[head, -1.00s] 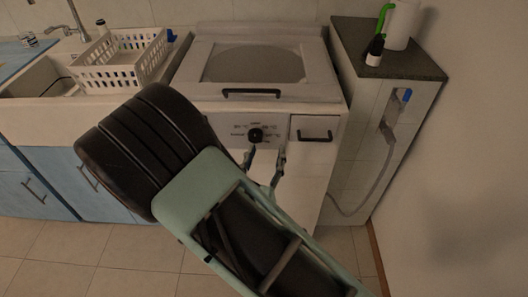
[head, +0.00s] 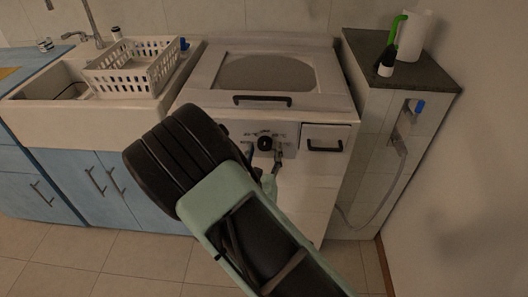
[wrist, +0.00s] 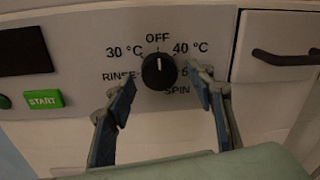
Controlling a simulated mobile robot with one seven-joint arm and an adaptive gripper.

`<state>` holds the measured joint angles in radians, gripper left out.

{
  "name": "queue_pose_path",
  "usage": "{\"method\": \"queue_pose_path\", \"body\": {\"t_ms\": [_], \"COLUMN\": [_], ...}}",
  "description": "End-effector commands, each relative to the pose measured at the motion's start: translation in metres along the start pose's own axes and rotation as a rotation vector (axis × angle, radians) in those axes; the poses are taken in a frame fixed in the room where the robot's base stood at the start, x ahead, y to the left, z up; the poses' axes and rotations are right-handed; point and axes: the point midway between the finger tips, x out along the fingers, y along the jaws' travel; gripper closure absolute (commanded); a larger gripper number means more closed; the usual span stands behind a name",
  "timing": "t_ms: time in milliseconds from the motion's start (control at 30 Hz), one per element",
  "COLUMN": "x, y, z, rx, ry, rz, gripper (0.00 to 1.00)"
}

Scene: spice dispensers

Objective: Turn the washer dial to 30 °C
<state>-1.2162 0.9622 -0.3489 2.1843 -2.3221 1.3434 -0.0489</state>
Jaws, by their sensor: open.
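The washer dial (wrist: 159,72) is a round black knob on the white front panel. Its white mark points up at OFF. The 30 °C label (wrist: 124,51) is at its upper left and 40 °C (wrist: 190,48) at its upper right. RINSE and SPIN show lower; another label at right is partly hidden by a finger. My gripper (wrist: 162,79) is open, its two blue-grey fingers on either side of the dial. I cannot tell whether they touch it. In the head view, the dial (head: 264,143) shows between the fingertips, and my arm covers the panel's left part.
A green START button (wrist: 43,98) and dark display (wrist: 24,50) are left of the dial. A drawer with a dark handle (head: 324,147) is at right. The lid handle (head: 262,99) sticks out above. A counter with a hose (head: 403,148) stands farther right.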

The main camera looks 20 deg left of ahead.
Motion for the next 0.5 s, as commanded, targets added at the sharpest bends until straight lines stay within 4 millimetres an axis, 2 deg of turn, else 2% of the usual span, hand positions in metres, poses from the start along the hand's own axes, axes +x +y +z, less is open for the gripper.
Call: {"method": "queue_pose_path", "body": {"t_ms": [267,500], "x": [0.0019,0.0017], "y": [0.0000,-0.0001], "z": [0.0003,0.0004], "rx": [0.000,0.000], "ry": [-0.001,-0.001], "rz": [0.000,0.000], "gripper": [0.51,0.76]}}
